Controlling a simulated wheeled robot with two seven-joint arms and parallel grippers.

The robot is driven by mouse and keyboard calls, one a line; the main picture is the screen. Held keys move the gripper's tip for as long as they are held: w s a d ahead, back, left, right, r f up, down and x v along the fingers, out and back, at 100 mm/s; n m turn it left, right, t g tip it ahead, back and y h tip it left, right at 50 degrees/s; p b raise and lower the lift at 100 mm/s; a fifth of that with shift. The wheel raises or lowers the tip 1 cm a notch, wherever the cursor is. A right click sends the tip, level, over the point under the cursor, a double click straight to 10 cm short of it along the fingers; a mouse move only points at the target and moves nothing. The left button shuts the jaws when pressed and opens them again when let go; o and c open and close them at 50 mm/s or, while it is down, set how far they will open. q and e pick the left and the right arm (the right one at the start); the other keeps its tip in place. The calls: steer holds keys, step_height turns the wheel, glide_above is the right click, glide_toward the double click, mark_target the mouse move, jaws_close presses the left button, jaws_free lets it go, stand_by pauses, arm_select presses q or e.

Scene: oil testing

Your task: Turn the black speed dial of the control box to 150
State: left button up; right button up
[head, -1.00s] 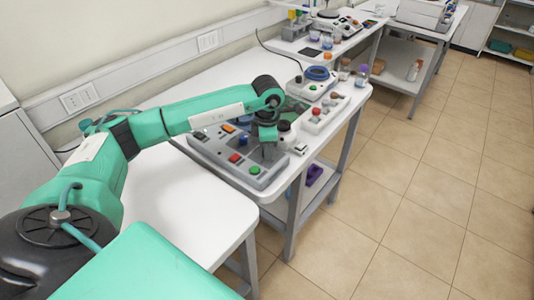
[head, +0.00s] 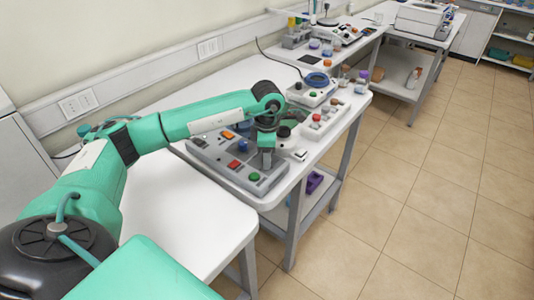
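The grey control box (head: 215,158) lies on the white table in the head view. Its face carries a red button (head: 234,164), a green button (head: 254,176) and an orange part (head: 228,134). My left gripper (head: 267,160) points down over the right part of the box, close to its face. Its fingers are small and dark, and I cannot tell whether they are open or shut. The black speed dial cannot be made out; the gripper and wrist cover that part of the box. My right gripper is not in view.
A device with a blue ring (head: 317,79) and a small box with red and green buttons (head: 317,121) stand behind and right of the control box. A small white item (head: 299,155) lies by the table's right edge. The near white table (head: 185,205) is bare.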

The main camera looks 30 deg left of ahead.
arm_select(q)
steer(key=shift+r, duration=0.45)
step_height(320, 180, up, 5)
steer(key=shift+b, duration=0.75)
step_height(320, 180, up, 8)
steer(key=b, duration=0.1)
steer(key=shift+s, duration=0.2)
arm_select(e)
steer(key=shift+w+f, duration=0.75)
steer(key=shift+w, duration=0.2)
